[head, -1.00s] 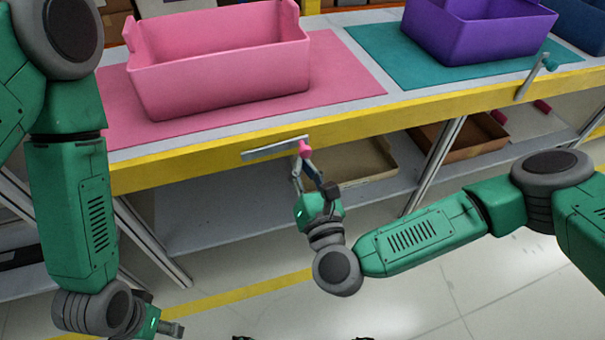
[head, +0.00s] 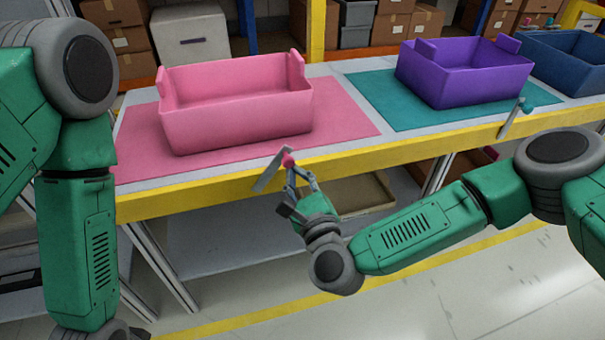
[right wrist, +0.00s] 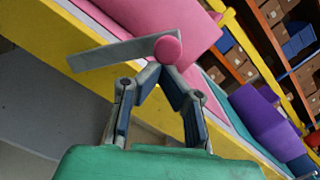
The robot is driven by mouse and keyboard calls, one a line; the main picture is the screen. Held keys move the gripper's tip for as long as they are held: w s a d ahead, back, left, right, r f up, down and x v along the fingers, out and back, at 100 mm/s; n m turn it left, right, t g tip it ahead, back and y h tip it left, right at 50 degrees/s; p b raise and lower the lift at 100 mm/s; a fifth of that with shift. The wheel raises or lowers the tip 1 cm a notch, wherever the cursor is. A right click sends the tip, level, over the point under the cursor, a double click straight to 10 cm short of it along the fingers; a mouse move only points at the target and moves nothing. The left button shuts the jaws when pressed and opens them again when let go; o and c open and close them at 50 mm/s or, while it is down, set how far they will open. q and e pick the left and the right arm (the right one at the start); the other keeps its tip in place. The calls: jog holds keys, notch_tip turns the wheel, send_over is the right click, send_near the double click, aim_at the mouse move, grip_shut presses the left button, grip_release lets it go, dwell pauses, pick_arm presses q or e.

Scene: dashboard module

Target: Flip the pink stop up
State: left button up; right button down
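The pink stop is a flat grey bar (head: 267,172) with a round pink knob (head: 288,160) at its right end, on the table's yellow front edge. The bar slants, its knob end higher than its left end. My right gripper (head: 291,170) reaches it from below, its fingers closed in on the knob. In the right wrist view the fingertips (right wrist: 160,73) meet at the pink knob (right wrist: 168,50), and the grey bar (right wrist: 115,54) runs off to the left. The knob partly covers the fingertips. My left gripper is out of view; only its arm shows at left.
A pink bin (head: 238,115) stands on a pink mat (head: 345,125) behind the stop. A purple bin (head: 465,78) stands on a teal mat (head: 380,100). A similar stop with a teal knob (head: 526,106) stands raised at right. A shelf with a tray (head: 365,195) lies below.

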aim_at(268, 170)
jog(key=shift+s+a+r+n+g+p, duration=0.1)
jog(key=shift+s+a+r+n+p, duration=0.2)
jog(key=shift+a+r+n+p, duration=0.45)
jog(key=shift+s+a+r+n+g+p, duration=0.1)
jog(key=shift+s+a+r+n+p, duration=0.25)
jog(key=shift+a+n, duration=0.8)
jog(key=shift+s+a+r+n+g+p, duration=0.15)
jog(key=shift+a+r+n+p, duration=0.4)
jog(key=shift+n, duration=0.65)
jog(key=shift+a, duration=0.2)
jog(key=shift+f, duration=0.15)
